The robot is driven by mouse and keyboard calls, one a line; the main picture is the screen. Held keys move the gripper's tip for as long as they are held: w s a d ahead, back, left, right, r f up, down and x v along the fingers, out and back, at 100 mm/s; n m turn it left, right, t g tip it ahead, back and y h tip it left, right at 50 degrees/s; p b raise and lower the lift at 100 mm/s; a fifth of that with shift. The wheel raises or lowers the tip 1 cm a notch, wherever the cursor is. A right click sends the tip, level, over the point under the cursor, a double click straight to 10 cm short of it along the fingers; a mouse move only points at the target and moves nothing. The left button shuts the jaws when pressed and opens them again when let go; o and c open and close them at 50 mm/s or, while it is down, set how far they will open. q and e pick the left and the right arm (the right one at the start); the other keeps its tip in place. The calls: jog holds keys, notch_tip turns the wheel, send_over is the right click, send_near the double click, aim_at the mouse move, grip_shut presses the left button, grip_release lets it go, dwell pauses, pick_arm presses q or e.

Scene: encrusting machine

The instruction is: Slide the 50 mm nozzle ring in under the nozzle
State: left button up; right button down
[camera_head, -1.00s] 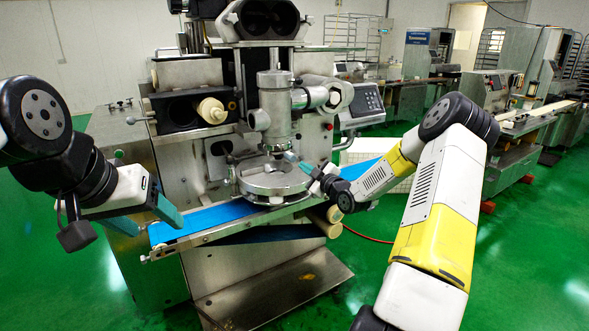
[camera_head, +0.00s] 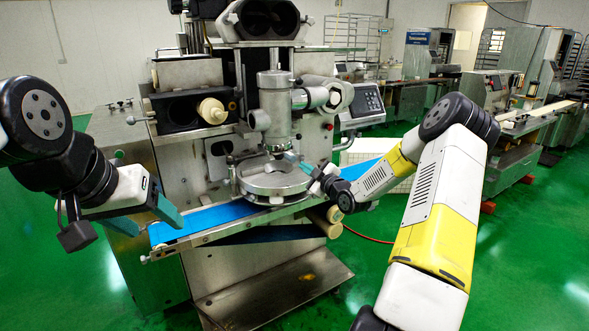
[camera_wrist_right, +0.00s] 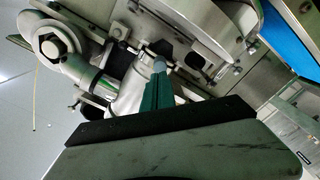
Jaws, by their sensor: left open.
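The nozzle (camera_head: 275,105) is the upright metal cylinder at the middle of the machine. A round metal plate (camera_head: 270,190) stands below it, over the blue belt. The nozzle ring (camera_head: 277,150) shows only as a small metal edge right under the nozzle; whether it is fully seated I cannot tell. My right gripper (camera_head: 300,163) reaches in from the right, its teal fingers close together at the ring's side. In the right wrist view the right gripper (camera_wrist_right: 157,88) seems shut on a small grey-blue piece at its tips. My left gripper (camera_head: 150,218) is open and empty, left of the belt.
The blue belt (camera_head: 205,220) runs below the round plate. A beige knob (camera_head: 211,110) sticks out at upper left of the machine, and a control panel (camera_head: 361,103) stands at right. The space between my left gripper and the nozzle is free above the belt.

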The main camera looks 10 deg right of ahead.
aim_at(294, 160)
jog(key=shift+x, duration=3.1)
jog(key=v, duration=1)
